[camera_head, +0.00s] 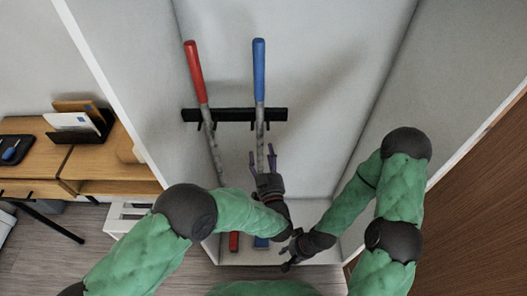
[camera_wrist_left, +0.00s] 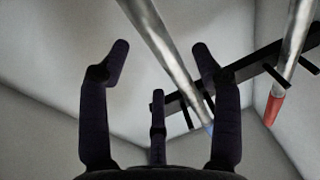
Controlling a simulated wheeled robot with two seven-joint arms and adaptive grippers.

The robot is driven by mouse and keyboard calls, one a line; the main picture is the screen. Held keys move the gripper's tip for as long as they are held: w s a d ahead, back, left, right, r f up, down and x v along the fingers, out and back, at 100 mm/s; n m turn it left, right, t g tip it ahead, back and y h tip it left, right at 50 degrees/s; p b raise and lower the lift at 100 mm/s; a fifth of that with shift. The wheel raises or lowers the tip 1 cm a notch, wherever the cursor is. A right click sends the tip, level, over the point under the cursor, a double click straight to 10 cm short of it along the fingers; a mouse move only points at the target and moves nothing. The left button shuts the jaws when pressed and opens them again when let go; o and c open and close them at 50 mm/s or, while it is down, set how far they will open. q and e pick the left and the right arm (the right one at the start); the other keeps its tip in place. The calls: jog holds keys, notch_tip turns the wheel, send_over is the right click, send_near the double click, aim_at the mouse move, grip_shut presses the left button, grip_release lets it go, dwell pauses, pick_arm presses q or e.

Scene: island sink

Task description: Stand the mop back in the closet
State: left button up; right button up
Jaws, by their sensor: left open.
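Two long-handled poles stand in the white closet (camera_head: 320,110) against a dark wall rack. One has a blue grip (camera_head: 259,70) on a grey shaft; the other has a red grip (camera_head: 194,72). Their lower ends, blue (camera_head: 261,243) and red (camera_head: 234,241), are at the closet floor. I cannot tell which is the mop. My left gripper (camera_head: 262,156) is open beside the blue pole's shaft. In the left wrist view its spread fingers (camera_wrist_left: 158,58) show the blue pole's shaft (camera_wrist_left: 163,40) beyond them, not gripped. My right gripper (camera_head: 287,259) is low near the closet front, its jaws unclear.
The rack (camera_head: 233,114) crosses the closet's back wall and also shows in the left wrist view (camera_wrist_left: 245,68). The closet's side walls stand close on both sides. A wooden desk (camera_head: 100,160) with a letter holder (camera_head: 87,130) is at the left. A brown wooden panel (camera_head: 480,200) is at the right.

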pick_arm(q)
jog(key=s+d, duration=0.1)
jog(key=s, duration=0.8)
jog(key=shift+s+d+f, duration=0.25)
jog(key=shift+s+f, duration=0.15)
